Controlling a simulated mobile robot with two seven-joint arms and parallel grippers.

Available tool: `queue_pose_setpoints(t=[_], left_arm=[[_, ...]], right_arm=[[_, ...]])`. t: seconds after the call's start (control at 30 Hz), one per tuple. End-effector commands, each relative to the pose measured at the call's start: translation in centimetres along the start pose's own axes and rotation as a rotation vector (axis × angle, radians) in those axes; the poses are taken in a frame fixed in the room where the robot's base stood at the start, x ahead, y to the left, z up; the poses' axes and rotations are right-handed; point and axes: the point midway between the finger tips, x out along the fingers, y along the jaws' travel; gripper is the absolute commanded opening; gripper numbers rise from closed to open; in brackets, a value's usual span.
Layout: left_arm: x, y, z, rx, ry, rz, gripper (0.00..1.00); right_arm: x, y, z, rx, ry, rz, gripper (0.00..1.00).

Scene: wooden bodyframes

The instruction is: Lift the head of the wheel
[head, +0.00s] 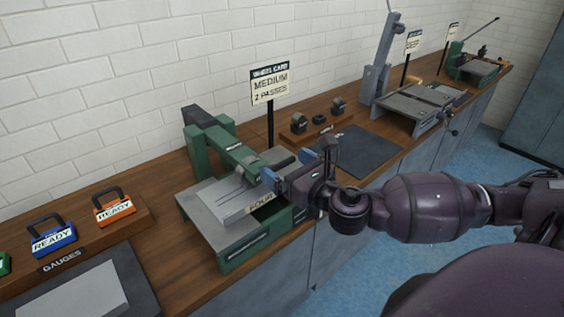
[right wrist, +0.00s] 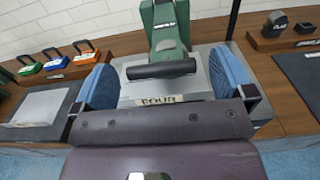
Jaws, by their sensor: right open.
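The wheel is a green machine (head: 243,247) on the wooden bench, with a grey bed (head: 200,205). Its green head arm (head: 232,150) reaches forward, low over a grey block labelled FOUR (head: 238,208). In the right wrist view the green head (right wrist: 166,25) ends in a black crossbar handle (right wrist: 160,69). My right gripper (head: 286,168) is at the front end of the head. Its blue fingers (right wrist: 166,80) are spread wide, one on each side of the handle and apart from it. My left gripper is in neither view.
A sign (head: 270,85) reads "MEDIUM 2 PASSES" behind the machine. Orange (head: 114,207) and blue (head: 52,237) READY gauges stand at left, by a grey plate (head: 75,295). A dark mat (head: 362,150) lies to the right, and another machine (head: 415,105) stands beyond it.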

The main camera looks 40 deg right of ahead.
Motion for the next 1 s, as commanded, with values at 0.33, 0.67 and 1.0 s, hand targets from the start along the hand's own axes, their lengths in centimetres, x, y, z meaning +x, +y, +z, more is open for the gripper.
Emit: queue_pose_setpoints(t=[0.33, 0.67, 1.0], left_arm=[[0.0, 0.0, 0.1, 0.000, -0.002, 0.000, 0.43], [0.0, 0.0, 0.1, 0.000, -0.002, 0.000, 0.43], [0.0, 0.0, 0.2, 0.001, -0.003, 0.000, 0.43]], right_arm=[[2.0, 0.0, 0.0, 0.000, 0.001, 0.000, 1.00], [2.0, 0.0, 0.0, 0.000, 0.001, 0.000, 0.89], [2.0, 0.0, 0.0, 0.000, 0.001, 0.000, 0.37]])
